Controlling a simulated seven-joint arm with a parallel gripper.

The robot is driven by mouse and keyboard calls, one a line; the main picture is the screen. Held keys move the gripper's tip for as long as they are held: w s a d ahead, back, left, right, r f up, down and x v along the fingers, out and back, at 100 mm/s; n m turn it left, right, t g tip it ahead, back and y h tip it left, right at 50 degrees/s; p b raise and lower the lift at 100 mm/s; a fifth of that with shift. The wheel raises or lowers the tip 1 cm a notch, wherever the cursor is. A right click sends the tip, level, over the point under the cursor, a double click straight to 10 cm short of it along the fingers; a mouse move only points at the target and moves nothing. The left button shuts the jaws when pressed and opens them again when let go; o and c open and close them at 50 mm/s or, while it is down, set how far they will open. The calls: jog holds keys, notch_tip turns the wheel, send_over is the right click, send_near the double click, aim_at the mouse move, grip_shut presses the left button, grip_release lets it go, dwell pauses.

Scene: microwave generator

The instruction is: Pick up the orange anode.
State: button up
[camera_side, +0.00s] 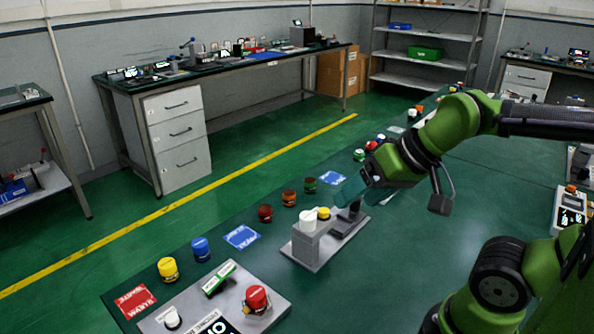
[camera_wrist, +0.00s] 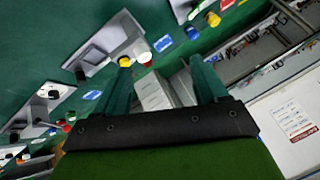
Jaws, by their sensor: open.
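The orange anode appears to be the small orange-brown cylinder (camera_side: 289,198) standing upright near the table's left edge in the side view. It stands between a dark red cylinder (camera_side: 265,213) and a green-and-brown one (camera_side: 310,185). I cannot make it out in the wrist view. My gripper (camera_side: 352,189) is in the air over the table, right of the orange cylinder and apart from it. Its teal fingers are spread with nothing between them, and they also show in the wrist view (camera_wrist: 160,66).
A grey fixture (camera_side: 308,247) with white and yellow caps stands below my gripper. In front are a yellow cylinder (camera_side: 168,269), a blue one (camera_side: 200,249) and a panel with a red button (camera_side: 257,299). Blue cards (camera_side: 241,237) lie along the edge. The table's front right is clear.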

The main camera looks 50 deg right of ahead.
aim_at(290, 193)
jog(key=shift+d, duration=0.1)
jog(key=w+d+f+n+g, duration=0.1)
jog(key=w+d+f+n, duration=0.25)
jog(key=w+d, duration=0.45)
jog(key=w+d+f+n+g+y, duration=0.1)
jog(key=w+d+f+n+g, duration=0.1)
jog(key=w+d+n, duration=0.6)
jog(key=w+d+f+n+g, duration=0.1)
jog(key=w+d+f, duration=0.1)
jog(key=w+d, duration=0.65)
jog(key=w+x, duration=0.1)
jog(key=x, duration=0.5)
jog(key=w+a+r+x, duration=0.1)
jog(key=x, duration=0.5)
jog(key=w+a+x, duration=0.1)
jog(key=x, duration=0.4)
jog(key=shift+w+a+f, duration=0.1)
jog(key=shift+a, duration=0.15)
